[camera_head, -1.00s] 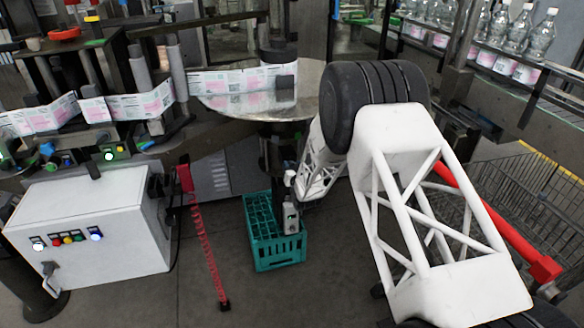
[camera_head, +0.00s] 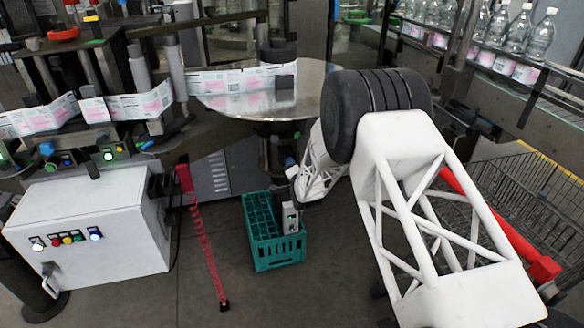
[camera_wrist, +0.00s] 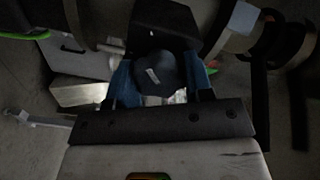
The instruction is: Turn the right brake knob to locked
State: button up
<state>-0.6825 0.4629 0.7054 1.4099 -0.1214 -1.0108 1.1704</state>
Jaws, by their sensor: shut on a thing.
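The brake knob (camera_wrist: 160,72) shows in the wrist view as a dark, lobed knob with a short white mark that lies at a slant. My gripper (camera_wrist: 160,82) has its blue fingers on either side of the knob and is shut on it. The dark block behind the knob shows above it. Whether the knob stands at locked cannot be read. In the head view, my gripper (camera_head: 290,165) is small, beneath the round steel table (camera_head: 315,85), and the knob cannot be made out there.
A teal crate (camera_head: 280,255) stands on the floor just below my wrist. A white control box (camera_head: 90,220) and a red coiled cable (camera_head: 207,250) are to the left. A wire cart (camera_head: 530,195) and a bottle conveyor (camera_head: 540,80) are to the right.

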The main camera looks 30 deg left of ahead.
jog(key=shift+m, duration=0.9)
jog(key=o, duration=0.9)
jog(key=shift+s+d, duration=0.1)
jog(key=shift+v, duration=3.75)
